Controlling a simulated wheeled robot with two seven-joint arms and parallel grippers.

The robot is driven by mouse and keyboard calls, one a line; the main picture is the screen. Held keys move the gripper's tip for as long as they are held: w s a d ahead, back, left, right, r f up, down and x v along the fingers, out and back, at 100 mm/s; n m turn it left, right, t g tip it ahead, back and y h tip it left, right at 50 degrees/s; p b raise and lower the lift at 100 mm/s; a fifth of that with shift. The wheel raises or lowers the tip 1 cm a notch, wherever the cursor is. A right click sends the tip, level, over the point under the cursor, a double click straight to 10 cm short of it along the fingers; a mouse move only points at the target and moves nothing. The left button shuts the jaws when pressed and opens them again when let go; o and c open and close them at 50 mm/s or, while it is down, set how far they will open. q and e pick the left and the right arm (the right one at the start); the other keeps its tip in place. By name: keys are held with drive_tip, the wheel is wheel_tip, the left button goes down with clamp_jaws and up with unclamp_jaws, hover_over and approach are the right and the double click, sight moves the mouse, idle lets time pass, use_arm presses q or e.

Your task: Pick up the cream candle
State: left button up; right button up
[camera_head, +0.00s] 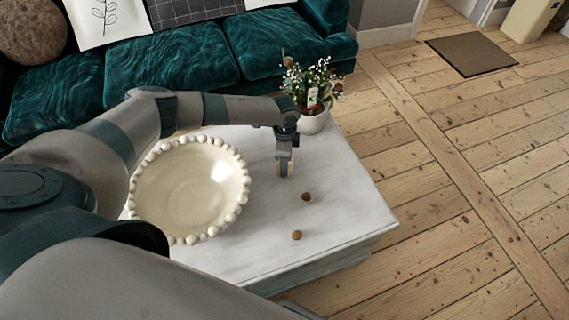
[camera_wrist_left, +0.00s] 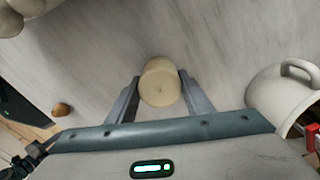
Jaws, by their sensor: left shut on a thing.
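The cream candle (camera_wrist_left: 160,84) is a short pale cylinder between the two fingers of my left gripper (camera_wrist_left: 160,92) in the left wrist view. The fingers are shut on its sides. In the head view my left gripper (camera_head: 285,168) points down over the white table (camera_head: 340,205), right of the cream bowl. Only a small pale bit of the candle shows between the fingers there. I cannot tell whether the candle touches the tabletop. My right gripper is not in view.
A cream bowl with a beaded rim (camera_head: 243,190) stands left of the gripper. A white pot (camera_head: 314,124) with flowers stands behind it. Two brown nut-like balls (camera_head: 306,197) (camera_head: 297,235) lie in front. A teal sofa (camera_head: 175,70) is behind; open floorboards (camera_head: 450,190) lie right.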

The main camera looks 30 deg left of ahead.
use_arm(q)
wheel_tip(320, 180, up, 3)
drive_tip(key=shift+f, duration=0.2)
drive_tip(key=s+d+r, duration=0.6)
drive_tip(key=d+r, duration=0.1)
drive_tip(key=d, duration=0.3)
drive_tip(key=shift+r, duration=0.15)
